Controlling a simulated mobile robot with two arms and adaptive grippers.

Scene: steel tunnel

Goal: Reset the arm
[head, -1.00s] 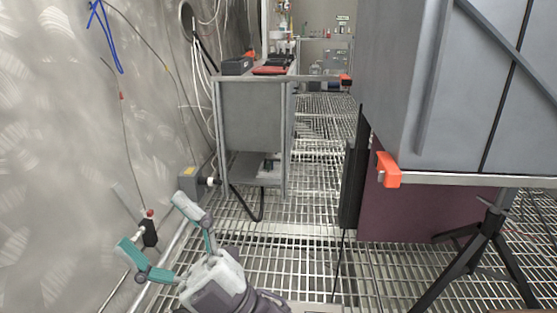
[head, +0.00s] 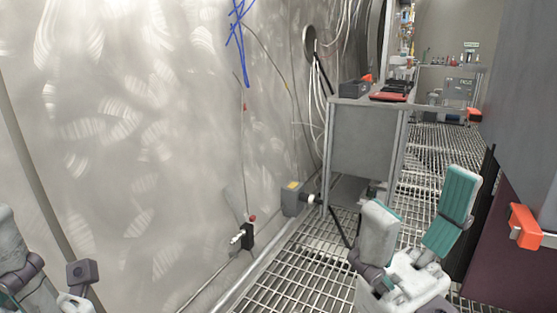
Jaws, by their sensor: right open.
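My right gripper (head: 418,195) is at the lower right of the head view. Its two white and teal fingers point up and stand well apart, with nothing between them. It shows in front of the steel cabinet's lower part and the grating floor, touching neither as far as I can see. Part of my left arm and gripper (head: 40,275) shows at the lower left corner, cut off by the frame edge. Its jaw opening cannot be made out.
A scuffed grey wall (head: 140,120) fills the left. A grey steel cabinet (head: 365,140) bears a dark box (head: 354,88) and a red item (head: 388,97). A large grey panel (head: 525,110) with an orange corner piece (head: 525,226) stands close on the right. The grating floor (head: 440,150) runs back between them.

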